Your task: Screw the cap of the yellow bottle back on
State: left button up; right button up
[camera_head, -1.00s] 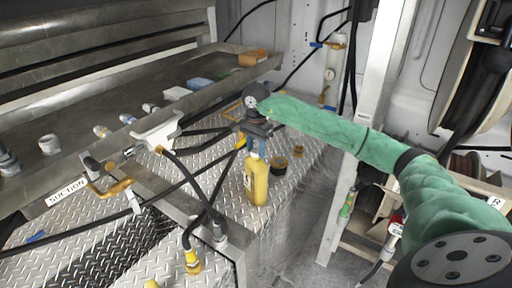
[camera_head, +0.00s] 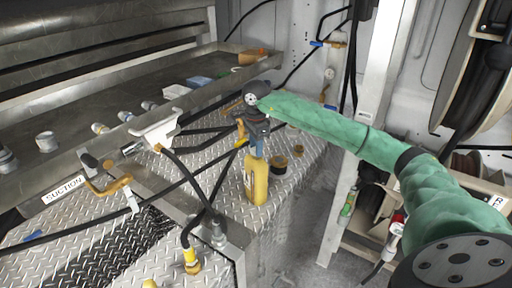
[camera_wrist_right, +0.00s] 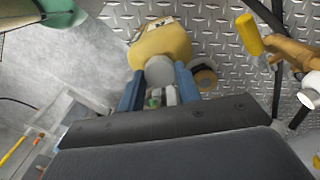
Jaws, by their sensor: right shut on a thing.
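The yellow bottle (camera_head: 257,182) stands upright on the diamond-plate surface, with a pale label on its left side. My right gripper (camera_head: 252,140) is directly above it, pointing down at its top. In the right wrist view the blue fingers (camera_wrist_right: 159,88) are shut around a light grey, round piece, the cap (camera_wrist_right: 160,71), at the top of the yellow bottle (camera_wrist_right: 163,40). In the head view the gripper hides the cap, and I cannot tell how far it sits on the neck. My left gripper is not in view.
A metal tray (camera_head: 80,95) with fittings runs behind. The plate's edge drops off just right and in front.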

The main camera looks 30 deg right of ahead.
jog(key=shift+m, duration=0.5)
jog(key=m+b, duration=0.1)
jog(key=m, duration=0.1)
jog(key=shift+m, duration=1.1)
jog(key=shift+m+b, duration=0.4)
jog(key=shift+m, duration=1.3)
jog(key=o, duration=1.3)
jog(key=shift+o, duration=0.2)
